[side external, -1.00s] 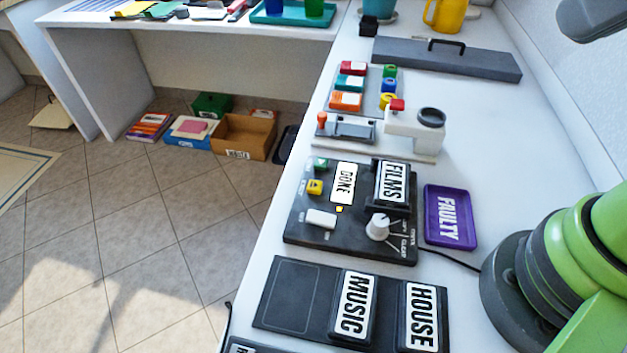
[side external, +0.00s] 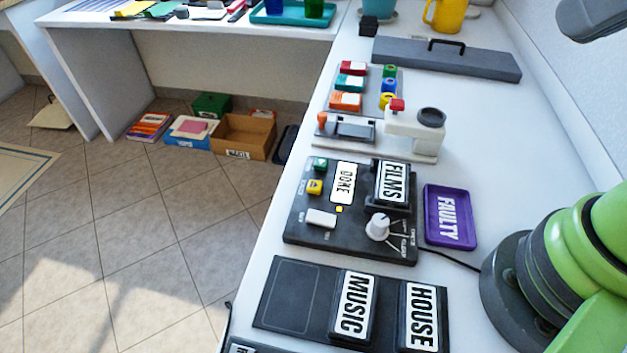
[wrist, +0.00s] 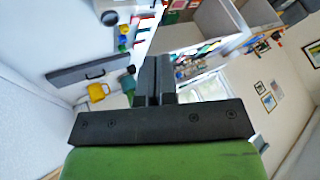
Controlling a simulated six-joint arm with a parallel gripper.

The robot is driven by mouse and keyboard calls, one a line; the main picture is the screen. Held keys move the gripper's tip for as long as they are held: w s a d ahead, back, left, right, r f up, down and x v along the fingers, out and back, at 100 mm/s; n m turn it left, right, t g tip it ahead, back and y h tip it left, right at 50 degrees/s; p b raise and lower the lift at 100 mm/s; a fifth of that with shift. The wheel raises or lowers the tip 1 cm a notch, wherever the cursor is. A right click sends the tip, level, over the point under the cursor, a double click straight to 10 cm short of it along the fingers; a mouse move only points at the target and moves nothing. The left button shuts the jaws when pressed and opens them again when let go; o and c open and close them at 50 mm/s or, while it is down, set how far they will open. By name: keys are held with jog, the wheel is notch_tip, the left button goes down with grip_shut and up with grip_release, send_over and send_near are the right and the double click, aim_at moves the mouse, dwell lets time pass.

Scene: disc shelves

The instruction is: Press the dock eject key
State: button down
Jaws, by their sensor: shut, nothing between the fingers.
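The dock (side external: 297,238) is a black panel on the white counter. It carries a small yellow key (side external: 314,187) with a dark mark, a green key (side external: 320,164), a white rocker (side external: 321,219) and a white knob (side external: 378,227). Its white display (side external: 344,183) reads DONE, with a small yellow light below it. A FILMS cartridge (side external: 392,182) sits in the dock's slot. The lettering beside the keys is too small to read surely. My gripper (wrist: 153,62) is shut and empty in the wrist view, away from the dock. The side view does not show its fingers.
MUSIC (side external: 353,305) and HOUSE (side external: 423,317) cartridges stand on a black rack in front. A white device (side external: 414,135) stands behind the dock. A grey handled box (side external: 446,60) is at the back.

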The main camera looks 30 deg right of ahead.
jog(key=w+a+f+n, duration=0.2)
jog(key=w+n, duration=0.2)
jog(key=w, duration=0.4)
jog(key=n+t+y, duration=0.1)
jog(key=n+y, duration=0.1)
jog(key=n, duration=1.2)
send_over(314, 187)
notch_tip(314, 187, down, 15)
jog(key=shift+f, duration=0.2)
jog(key=shift+f, duration=4.4)
jog(key=shift+f, duration=0.4)
